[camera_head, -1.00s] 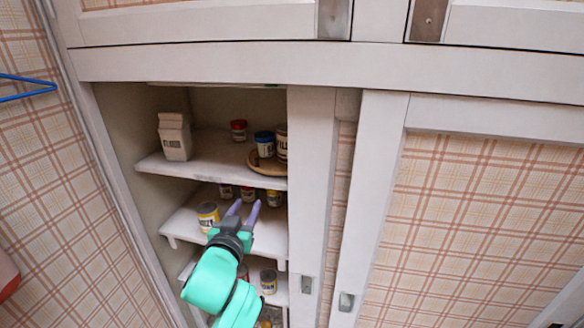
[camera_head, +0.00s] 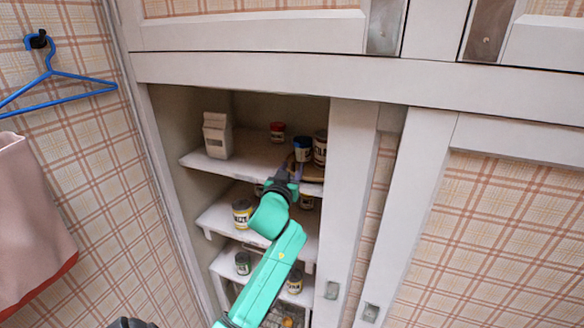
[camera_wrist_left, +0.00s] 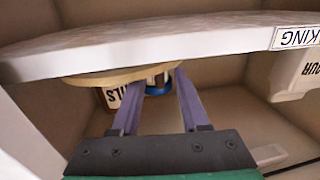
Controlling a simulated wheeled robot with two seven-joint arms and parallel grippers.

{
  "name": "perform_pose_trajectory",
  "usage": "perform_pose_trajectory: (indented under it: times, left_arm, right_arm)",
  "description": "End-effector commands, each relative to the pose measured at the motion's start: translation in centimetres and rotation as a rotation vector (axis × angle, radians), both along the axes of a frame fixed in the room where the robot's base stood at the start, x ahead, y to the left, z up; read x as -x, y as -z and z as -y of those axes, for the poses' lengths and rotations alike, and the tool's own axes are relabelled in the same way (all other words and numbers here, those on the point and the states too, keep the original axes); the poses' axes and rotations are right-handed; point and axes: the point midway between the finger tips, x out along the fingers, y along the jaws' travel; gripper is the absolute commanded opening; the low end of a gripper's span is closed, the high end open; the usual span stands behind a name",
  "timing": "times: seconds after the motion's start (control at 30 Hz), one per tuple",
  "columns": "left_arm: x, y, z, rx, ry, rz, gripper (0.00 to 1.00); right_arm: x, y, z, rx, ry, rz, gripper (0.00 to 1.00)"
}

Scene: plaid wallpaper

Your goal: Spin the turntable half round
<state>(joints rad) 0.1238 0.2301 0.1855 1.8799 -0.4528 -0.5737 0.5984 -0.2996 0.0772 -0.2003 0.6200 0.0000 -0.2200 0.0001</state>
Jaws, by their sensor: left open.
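The turntable (camera_head: 312,173) is a round wooden disc on the right part of the upper shelf, partly hidden by my left gripper and the cabinet frame. A blue-topped jar (camera_head: 303,149) and a taller dark-labelled jar (camera_head: 320,148) stand on it. My left gripper (camera_head: 288,172) is at its left front edge. In the left wrist view the purple fingers (camera_wrist_left: 160,78) are open, with tips by the turntable's rim (camera_wrist_left: 115,76). I cannot tell whether they touch it. The blue jar (camera_wrist_left: 158,88) shows between the fingers.
A flour carton (camera_head: 217,136) and a red-lidded jar (camera_head: 277,132) stand on the same shelf (camera_head: 250,167). Cans stand on the shelves below. The white cabinet post (camera_head: 350,190) closes off the right side. A blue hanger (camera_head: 60,82) hangs at the left.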

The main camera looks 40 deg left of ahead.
Motion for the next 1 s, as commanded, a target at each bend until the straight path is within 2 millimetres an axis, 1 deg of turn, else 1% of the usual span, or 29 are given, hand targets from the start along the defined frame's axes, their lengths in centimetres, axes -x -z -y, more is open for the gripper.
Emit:
perform_pose_trajectory:
  times: [0.1,0.13,0.17,0.2,0.23,1.0]
  left_arm:
    - [0.02,0.04,0.03,0.0,0.0,0.0,0.45]
    - [0.03,0.04,0.04,0.0,0.0,0.0,0.37]
    - [0.03,0.04,0.04,0.0,0.0,0.0,0.26]
    - [0.04,0.04,0.04,-0.001,0.0,0.0,0.1]
    - [0.04,0.04,0.04,-0.001,0.0,0.0,0.0]
    - [0.04,0.09,0.07,0.0,0.001,-0.001,0.0]
  right_arm:
    - [-0.01,0.02,0.13,0.002,-0.001,0.0,0.5]
    - [-0.02,0.02,0.17,0.002,-0.001,0.0,0.5]
    - [-0.02,0.02,0.2,0.003,-0.001,0.001,0.5]
    - [-0.01,0.02,0.24,0.003,-0.002,0.001,0.5]
    - [-0.01,0.01,0.27,0.004,-0.002,0.0,0.5]
    - [0.02,0.01,0.33,0.004,-0.001,0.0,0.5]
